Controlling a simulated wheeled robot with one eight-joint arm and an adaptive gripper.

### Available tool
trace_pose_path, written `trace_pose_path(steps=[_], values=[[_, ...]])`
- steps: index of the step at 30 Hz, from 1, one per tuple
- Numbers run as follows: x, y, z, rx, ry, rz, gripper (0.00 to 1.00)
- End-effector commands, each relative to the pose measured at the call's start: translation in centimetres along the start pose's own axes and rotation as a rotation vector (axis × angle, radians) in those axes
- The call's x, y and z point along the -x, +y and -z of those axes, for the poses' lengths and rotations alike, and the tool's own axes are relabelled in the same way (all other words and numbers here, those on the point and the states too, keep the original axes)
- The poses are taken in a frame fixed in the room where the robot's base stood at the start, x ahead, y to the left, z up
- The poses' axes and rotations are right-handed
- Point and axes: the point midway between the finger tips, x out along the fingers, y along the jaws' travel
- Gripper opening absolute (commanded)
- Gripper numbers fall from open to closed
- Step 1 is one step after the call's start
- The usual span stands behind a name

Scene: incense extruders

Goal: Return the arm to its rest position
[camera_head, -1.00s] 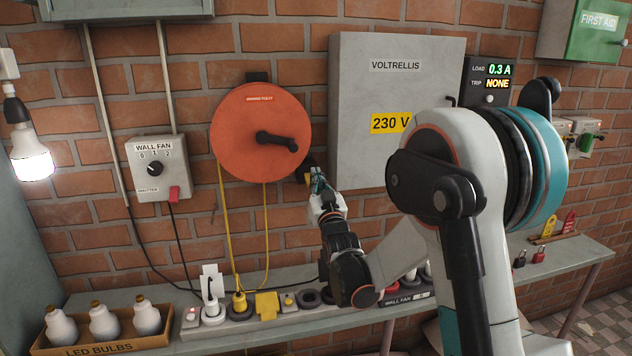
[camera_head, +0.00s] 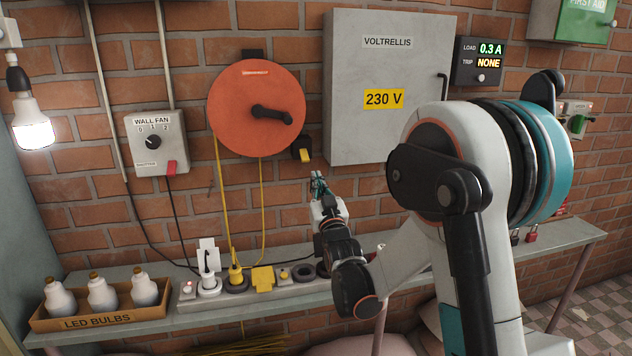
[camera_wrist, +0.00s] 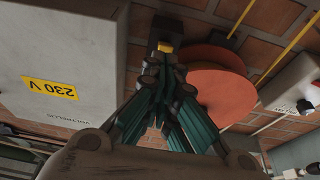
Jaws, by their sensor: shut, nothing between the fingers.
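My gripper (camera_head: 319,180), with teal fingers, is shut and empty. It is raised in front of the brick wall, above the shelf, below a small black holder with a yellow part (camera_head: 304,155). In the head view there is a gap between my fingertips and that yellow part. In the wrist view my gripper (camera_wrist: 164,72) shows with its fingers together, and the yellow part (camera_wrist: 165,46) appears just beyond the tips. My arm is bent, with its elbow at the right of the head view.
An orange reel (camera_head: 235,108) with yellow cord hangs left of the gripper. A grey 230 V cabinet (camera_head: 385,135) is at the right. The shelf (camera_head: 150,331) below carries a power strip with plugs and a bulb box (camera_head: 60,323). A wall fan switch (camera_head: 142,160) is further left.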

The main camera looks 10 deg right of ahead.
Motion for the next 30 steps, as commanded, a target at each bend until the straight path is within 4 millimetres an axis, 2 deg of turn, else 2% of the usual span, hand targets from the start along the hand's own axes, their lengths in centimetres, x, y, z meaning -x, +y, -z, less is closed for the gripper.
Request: trace_pose_path(steps=[11,17,23,30], values=[[0.2,0.0,-0.3,0.0,0.0,0.0,0.0],[0.7,0.0,0.7,0.0,-0.049,-0.001,0.0],[3.1,0.0,2.7,0.0,-0.21,-0.003,0.0],[8.4,0.0,4.4,0.0,-0.426,-0.005,0.0]])
